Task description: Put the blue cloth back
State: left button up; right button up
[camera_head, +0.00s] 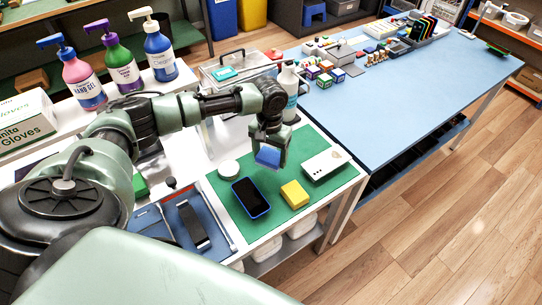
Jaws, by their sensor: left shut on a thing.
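My left gripper (270,148) hangs over the back part of the green mat (238,222). It is shut on the blue cloth (268,157), a small blue piece that shows below the fingers, above the mat. A dark phone with a blue edge (251,198) lies flat on the mat, in front of and below the gripper. My right gripper is not in view.
On the mat are a yellow block (294,194), a white box (325,165) and a round white puck (229,169). A blue tray (177,222) is left of the mat. Pump bottles (160,55) and a glove box (24,122) stand behind. The blue table (400,105) has clear room.

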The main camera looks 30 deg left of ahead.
pick_arm(q)
jog(key=b, duration=0.6)
send_over(270, 175)
notch_tip(270, 175, down, 5)
jog(key=shift+f, duration=0.2)
jog(key=shift+f+p, duration=0.2)
jog(key=shift+p, duration=0.15)
jog(key=shift+f, duration=0.45)
jog(key=o, duration=1.2)
jog(key=shift+o, duration=0.2)
